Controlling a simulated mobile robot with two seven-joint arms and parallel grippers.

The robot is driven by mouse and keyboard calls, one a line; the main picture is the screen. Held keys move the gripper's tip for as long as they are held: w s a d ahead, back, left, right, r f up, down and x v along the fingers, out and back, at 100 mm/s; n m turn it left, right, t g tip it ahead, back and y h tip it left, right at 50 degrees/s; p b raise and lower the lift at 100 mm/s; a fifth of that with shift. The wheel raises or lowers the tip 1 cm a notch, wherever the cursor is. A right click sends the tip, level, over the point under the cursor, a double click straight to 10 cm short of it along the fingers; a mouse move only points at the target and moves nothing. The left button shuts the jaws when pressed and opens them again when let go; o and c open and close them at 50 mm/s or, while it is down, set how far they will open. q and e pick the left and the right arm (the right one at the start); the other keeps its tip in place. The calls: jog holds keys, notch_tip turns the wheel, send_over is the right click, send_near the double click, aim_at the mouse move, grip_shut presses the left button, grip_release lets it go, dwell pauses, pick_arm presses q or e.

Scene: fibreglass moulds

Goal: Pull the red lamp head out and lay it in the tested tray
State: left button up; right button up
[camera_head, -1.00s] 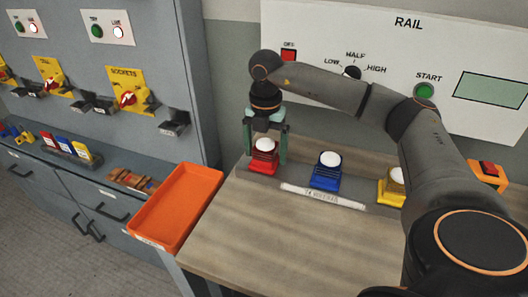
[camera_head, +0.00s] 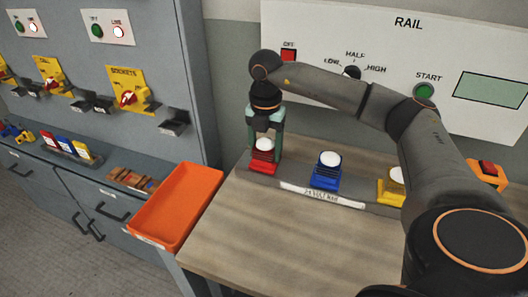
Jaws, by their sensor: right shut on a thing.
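The red lamp head (camera_head: 262,166) with a white dome stands in the left place of a grey rail on the wooden table. My right gripper (camera_head: 264,147) points down over it, with its green fingers shut on it from both sides. The lamp head looks upright and still at the rail. An orange tray (camera_head: 177,207), empty, lies left of the table; its label is too small to read. My left gripper is not in view.
A blue lamp head (camera_head: 326,172) and a yellow lamp head (camera_head: 391,186) stand further right on the rail (camera_head: 357,204). A RAIL panel (camera_head: 418,58) with knob and buttons is behind. A grey cabinet with switches stands at the left. The front of the table (camera_head: 270,233) is clear.

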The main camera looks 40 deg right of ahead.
aim_at(265, 141)
grip_shut()
jog(key=shift+r, duration=0.15)
jog(key=shift+r+p, duration=2.55)
jog(key=shift+r, duration=0.35)
